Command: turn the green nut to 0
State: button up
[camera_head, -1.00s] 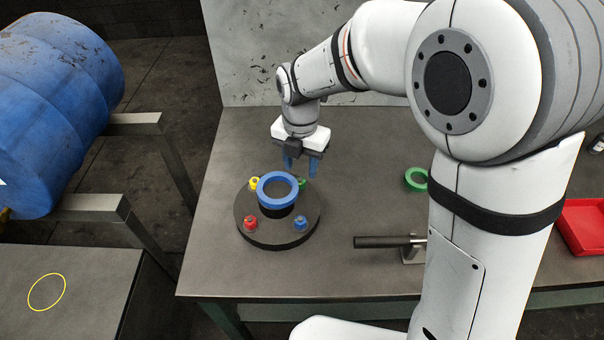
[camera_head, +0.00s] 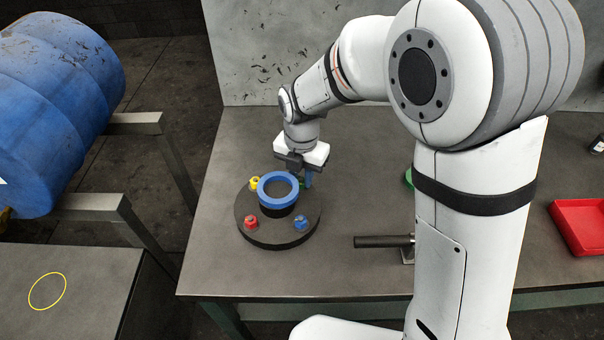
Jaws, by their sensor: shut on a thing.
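A dark round base (camera_head: 275,239) stands on the table and carries a red nut (camera_head: 251,223), a yellow nut (camera_head: 254,184) and a blue nut (camera_head: 301,223) around its rim. The green nut is at the back right of the base, hidden now by my fingers and the ring. The nut's turn angle and any mark for 0 cannot be made out.
The blue ring (camera_head: 278,207) sits on a black hub at the base's middle, close to my fingers. A dark bar (camera_head: 380,241) on a stand, a partly hidden green ring (camera_head: 409,179) and a red tray (camera_head: 583,240) are to the right. The table's left part is clear.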

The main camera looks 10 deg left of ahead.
grip_shut()
jog(key=shift+m, duration=0.3)
jog(key=m, duration=0.4)
jog(key=shift+d+b, duration=0.1)
jog(key=shift+b, duration=0.25)
jog(key=m, duration=0.4)
jog(key=shift+s, duration=0.1)
jog(key=shift+m, duration=1.8)
jog(key=o, duration=0.7)
grip_release()
jog(key=shift+d+b, duration=0.1)
jog(key=shift+b, duration=0.2)
